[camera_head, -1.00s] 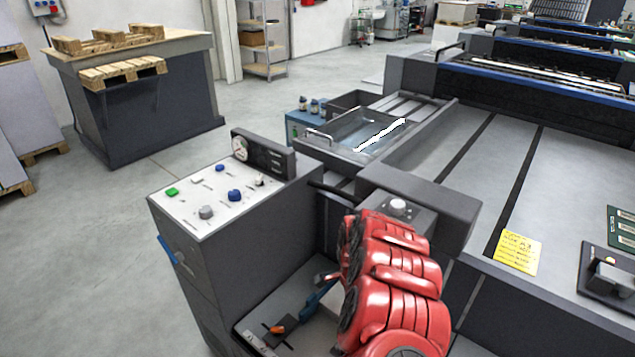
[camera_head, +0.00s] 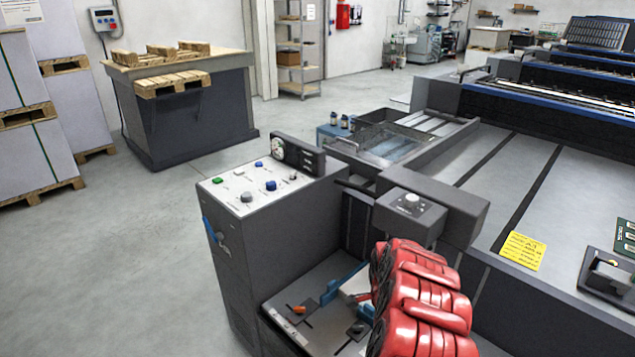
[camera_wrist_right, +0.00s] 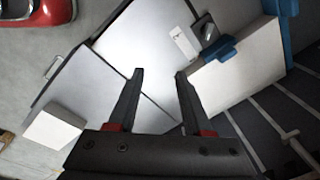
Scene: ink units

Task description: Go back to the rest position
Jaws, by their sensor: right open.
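My right arm's red links (camera_head: 420,305) come up from the bottom right in the head view, beside the small bay of the dark console. The right gripper itself is hidden behind them there. In the right wrist view my right gripper (camera_wrist_right: 160,75) is open, with its two dark fingers apart and nothing between them. Pale flat surfaces lie beyond the fingers, with a white block with blue parts (camera_wrist_right: 235,65) to their right. My left gripper is in neither view.
The console's control panel (camera_head: 250,190) has coloured knobs and a gauge. The large press bed (camera_head: 500,190) fills the right, with a yellow note (camera_head: 522,251). A dark workbench (camera_head: 190,125) with small pallets and paper stacks (camera_head: 75,105) stand left. The grey floor (camera_head: 130,260) is clear at lower left.

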